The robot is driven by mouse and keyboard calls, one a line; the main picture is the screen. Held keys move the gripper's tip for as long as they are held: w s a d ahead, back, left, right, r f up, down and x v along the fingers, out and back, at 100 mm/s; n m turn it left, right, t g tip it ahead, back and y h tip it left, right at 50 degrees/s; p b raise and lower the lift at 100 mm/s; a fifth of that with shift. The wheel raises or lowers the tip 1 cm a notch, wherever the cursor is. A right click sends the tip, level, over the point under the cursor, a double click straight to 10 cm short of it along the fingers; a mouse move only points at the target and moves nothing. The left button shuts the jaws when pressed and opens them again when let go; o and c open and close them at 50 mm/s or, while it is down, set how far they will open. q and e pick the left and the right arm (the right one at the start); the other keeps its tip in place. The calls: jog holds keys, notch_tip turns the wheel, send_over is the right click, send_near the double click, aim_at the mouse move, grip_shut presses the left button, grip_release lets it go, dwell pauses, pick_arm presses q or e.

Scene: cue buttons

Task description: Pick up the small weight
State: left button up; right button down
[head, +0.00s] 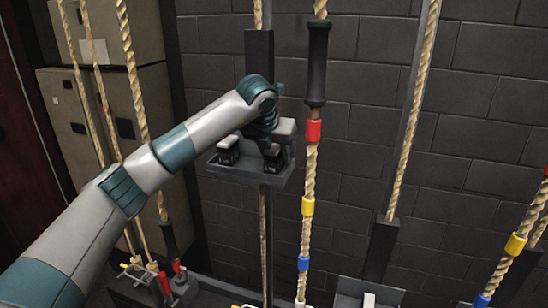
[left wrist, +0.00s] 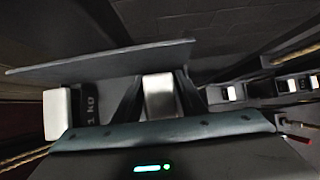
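My left gripper (head: 268,150) is down at a grey tray (head: 245,175) hung on a rope by the wall. Dark weights with pale tops stand in the tray; one weight (head: 228,150) is left of the gripper. In the left wrist view, my left gripper's dark fingers (left wrist: 160,85) are apart, on either side of a pale grey block (left wrist: 160,98). I cannot tell whether they touch it. A dark weight marked "1 KG" (left wrist: 88,105) with a white end lies left of the fingers. The lower part of the block is hidden. My right gripper is not in view.
Thick ropes with red (head: 314,130), yellow and blue bands hang close to the right of the tray. A black sleeve (head: 317,65) covers one rope. Cabinets (head: 100,60) stand at the left. A dark brick wall (head: 480,100) is behind.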

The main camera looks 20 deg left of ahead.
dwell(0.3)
pick_arm(q)
grip_shut()
jog(key=shift+r, duration=0.15)
